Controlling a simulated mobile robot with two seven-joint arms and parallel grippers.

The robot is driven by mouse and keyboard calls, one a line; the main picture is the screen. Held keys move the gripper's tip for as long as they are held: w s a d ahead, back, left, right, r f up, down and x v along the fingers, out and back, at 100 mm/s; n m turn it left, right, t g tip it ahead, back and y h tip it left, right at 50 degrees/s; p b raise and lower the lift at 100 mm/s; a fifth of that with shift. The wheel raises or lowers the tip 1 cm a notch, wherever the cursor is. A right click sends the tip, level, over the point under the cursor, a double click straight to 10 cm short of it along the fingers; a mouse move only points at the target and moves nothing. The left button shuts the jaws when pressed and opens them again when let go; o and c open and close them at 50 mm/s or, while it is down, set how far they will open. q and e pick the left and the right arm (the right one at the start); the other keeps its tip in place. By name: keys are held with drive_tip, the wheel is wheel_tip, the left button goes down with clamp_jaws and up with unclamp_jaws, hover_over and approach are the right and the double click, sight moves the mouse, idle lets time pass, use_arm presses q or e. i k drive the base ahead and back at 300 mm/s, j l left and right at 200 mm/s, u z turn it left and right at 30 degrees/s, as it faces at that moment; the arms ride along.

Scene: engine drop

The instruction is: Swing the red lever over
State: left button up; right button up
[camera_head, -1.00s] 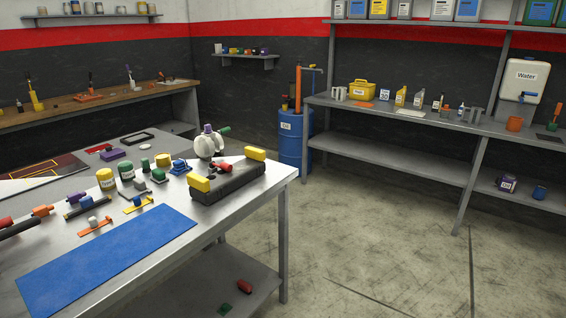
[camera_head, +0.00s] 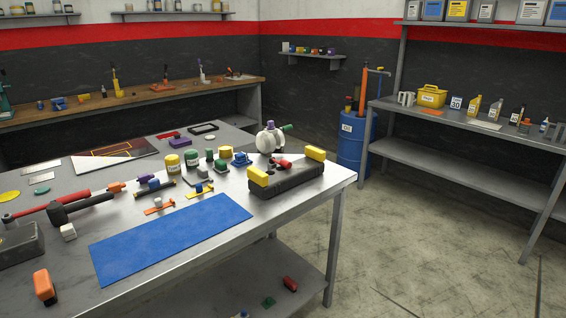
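A red part (camera_head: 283,163) that looks like a lever lies on top of a dark block (camera_head: 290,184) with yellow ends, at the right end of the metal table. It is too small to tell which way the lever points. A white rounded unit (camera_head: 268,142) with a purple cap and a green handle stands just behind the block. Neither of my grippers is in view.
The metal table (camera_head: 160,290) carries a blue mat (camera_head: 170,237), a red-handled tool (camera_head: 55,205), a black hammer (camera_head: 75,206) and several small coloured parts. A blue drum (camera_head: 352,142) stands behind it. Grey shelving (camera_head: 450,165) is at right. The floor between is open.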

sight(283, 163)
drive_tip(key=i+l, duration=0.25)
drive_tip(key=i, duration=0.15)
drive_tip(key=i+l, duration=0.3)
drive_tip(key=i, duration=0.1)
